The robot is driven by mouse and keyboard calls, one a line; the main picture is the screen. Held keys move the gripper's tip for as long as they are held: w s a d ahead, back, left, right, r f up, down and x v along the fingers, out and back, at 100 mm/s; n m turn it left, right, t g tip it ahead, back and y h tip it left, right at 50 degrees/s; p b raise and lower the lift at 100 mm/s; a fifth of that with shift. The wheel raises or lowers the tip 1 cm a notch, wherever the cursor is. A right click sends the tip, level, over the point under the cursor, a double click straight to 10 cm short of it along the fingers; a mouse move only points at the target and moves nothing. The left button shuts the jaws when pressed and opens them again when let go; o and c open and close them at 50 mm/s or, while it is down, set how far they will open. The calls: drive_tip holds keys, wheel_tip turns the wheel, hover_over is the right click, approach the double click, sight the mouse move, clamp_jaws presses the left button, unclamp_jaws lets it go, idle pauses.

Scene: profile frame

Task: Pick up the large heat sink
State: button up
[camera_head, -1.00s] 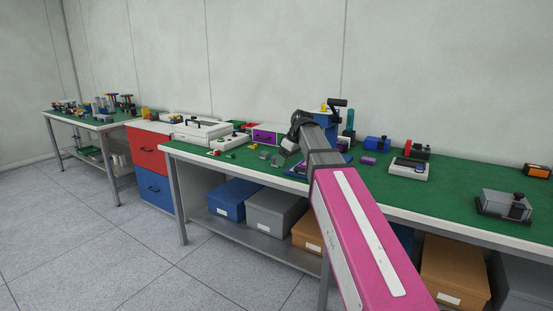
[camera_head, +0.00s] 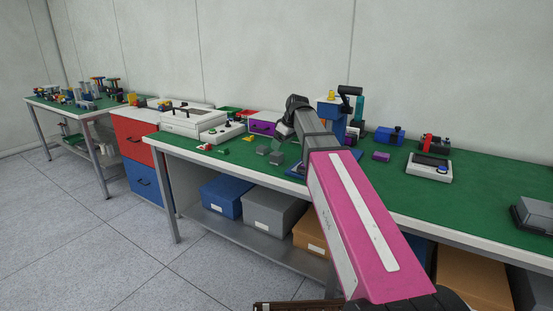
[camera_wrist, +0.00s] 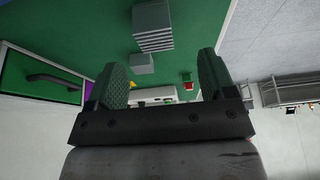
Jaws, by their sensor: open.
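Two grey heat sinks lie on the green bench top. In the wrist view the larger-looking one, with fins on its side (camera_wrist: 153,27), is above a smaller-looking grey block (camera_wrist: 142,64). In the head view they are small grey blocks left of my arm, the right one (camera_head: 276,157) and the left one (camera_head: 263,150); which is larger is hard to tell there. My gripper (camera_wrist: 163,75) is open and empty, its two fingers apart. The finned block is beyond the fingers, not between them. In the head view my gripper is mostly hidden by my arm.
A purple drawer unit (camera_head: 262,127) stands behind the blocks. A white device with a green button (camera_head: 222,131) and small parts are to the left. A blue tray lies partly behind my arm. A purple block (camera_head: 381,156) and white device (camera_head: 429,167) are to the right.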

sight(276, 156)
drive_tip(key=shift+w+x, duration=0.15)
drive_tip(key=shift+x, duration=1.8)
drive_tip(key=shift+w+x, duration=0.15)
drive_tip(key=shift+x, duration=1.8)
drive_tip(key=shift+d, duration=0.15)
drive_tip(key=c, duration=1.1)
